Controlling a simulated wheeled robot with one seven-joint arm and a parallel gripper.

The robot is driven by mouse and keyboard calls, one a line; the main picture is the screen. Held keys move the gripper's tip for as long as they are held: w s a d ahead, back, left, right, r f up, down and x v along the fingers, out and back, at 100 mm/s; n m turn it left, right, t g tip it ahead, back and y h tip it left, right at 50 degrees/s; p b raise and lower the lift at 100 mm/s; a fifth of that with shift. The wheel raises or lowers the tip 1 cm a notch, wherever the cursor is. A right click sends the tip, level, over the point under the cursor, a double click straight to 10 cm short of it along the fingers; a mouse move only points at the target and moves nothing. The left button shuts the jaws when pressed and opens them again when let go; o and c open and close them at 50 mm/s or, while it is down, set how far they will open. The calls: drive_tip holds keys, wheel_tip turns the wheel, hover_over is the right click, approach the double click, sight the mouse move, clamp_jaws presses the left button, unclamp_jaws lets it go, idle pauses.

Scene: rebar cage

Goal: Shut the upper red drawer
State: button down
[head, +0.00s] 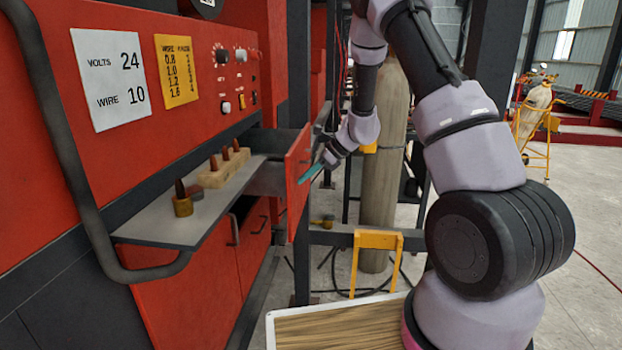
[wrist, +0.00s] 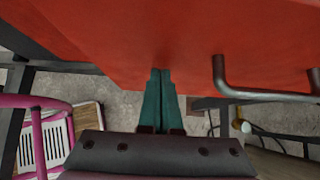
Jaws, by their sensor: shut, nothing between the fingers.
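The upper red drawer (head: 298,172) stands pulled out of the red machine, with its grey side (head: 266,180) showing between the front and the body. My gripper (head: 308,175) is at the outer face of the drawer front, with its teal fingers shut together and empty. In the wrist view the red drawer front (wrist: 110,35) fills the top, and the tips of my gripper (wrist: 160,72) reach its face. I cannot tell whether they touch it. A dark bar handle (wrist: 265,93) is to the right of the fingers, apart from them. The drawer's inside is hidden.
A grey shelf (head: 165,228) on the machine holds a wooden block (head: 222,170) with copper tips and a brass piece (head: 182,205). A dark tube rail (head: 75,150) curves around it. A gas cylinder (head: 382,180) and a yellow stand (head: 376,242) are behind my arm.

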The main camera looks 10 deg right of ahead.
drive_tip(key=w+a, duration=0.1)
drive_tip(key=a, duration=0.4)
drive_tip(key=w+a, duration=0.2)
drive_tip(key=a, duration=0.4)
drive_tip(key=w+a, duration=0.2)
drive_tip(key=a, duration=0.4)
drive_tip(key=shift+w+a, duration=0.1)
drive_tip(key=shift+w, duration=0.15)
drive_tip(key=shift+w+a, duration=0.2)
drive_tip(key=shift+a, duration=0.7)
